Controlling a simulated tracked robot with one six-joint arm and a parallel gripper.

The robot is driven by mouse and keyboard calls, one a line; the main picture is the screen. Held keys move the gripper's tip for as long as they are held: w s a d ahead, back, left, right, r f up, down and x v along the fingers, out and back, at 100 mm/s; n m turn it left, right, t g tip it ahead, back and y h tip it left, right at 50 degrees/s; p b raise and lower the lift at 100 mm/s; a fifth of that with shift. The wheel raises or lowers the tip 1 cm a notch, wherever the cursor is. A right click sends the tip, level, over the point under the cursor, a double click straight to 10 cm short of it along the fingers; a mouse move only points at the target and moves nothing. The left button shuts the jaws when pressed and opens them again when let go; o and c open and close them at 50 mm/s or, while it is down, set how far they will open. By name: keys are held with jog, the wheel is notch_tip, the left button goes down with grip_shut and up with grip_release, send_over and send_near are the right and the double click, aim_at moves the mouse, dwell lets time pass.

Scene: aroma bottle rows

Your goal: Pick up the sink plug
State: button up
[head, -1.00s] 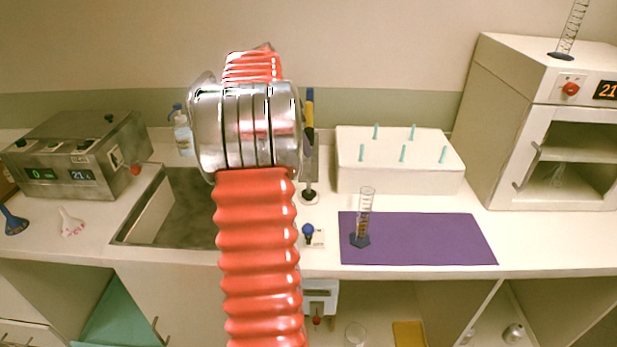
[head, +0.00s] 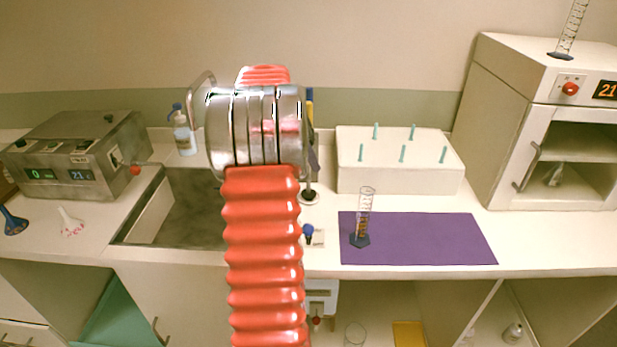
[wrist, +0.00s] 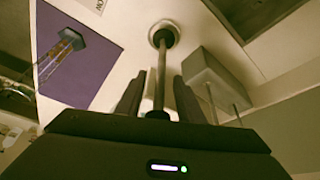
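In the wrist view, a slim metal rod (wrist: 160,75) rises from a dark round piece set in a pale ring. It may be the sink plug, but I cannot be sure. In the head view, its dark foot (head: 308,195) stands on the counter just right of the sink. My gripper (wrist: 160,84) is open, with one dark finger on each side of the rod and visible gaps. I see no hold on it. In the head view my red arm hides most of the gripper and the sink's right side.
The sink (head: 185,210) lies left of my arm, with a soap bottle (head: 184,135) behind it. To the right are a purple mat (head: 440,240) with a measuring cylinder (head: 361,225), and a white box (head: 395,178) with several green pegs. A small blue-knobbed valve (head: 308,231) is near the counter's front.

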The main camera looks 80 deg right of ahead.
jog(key=shift+c, duration=0.6)
grip_shut()
dwell(0.3)
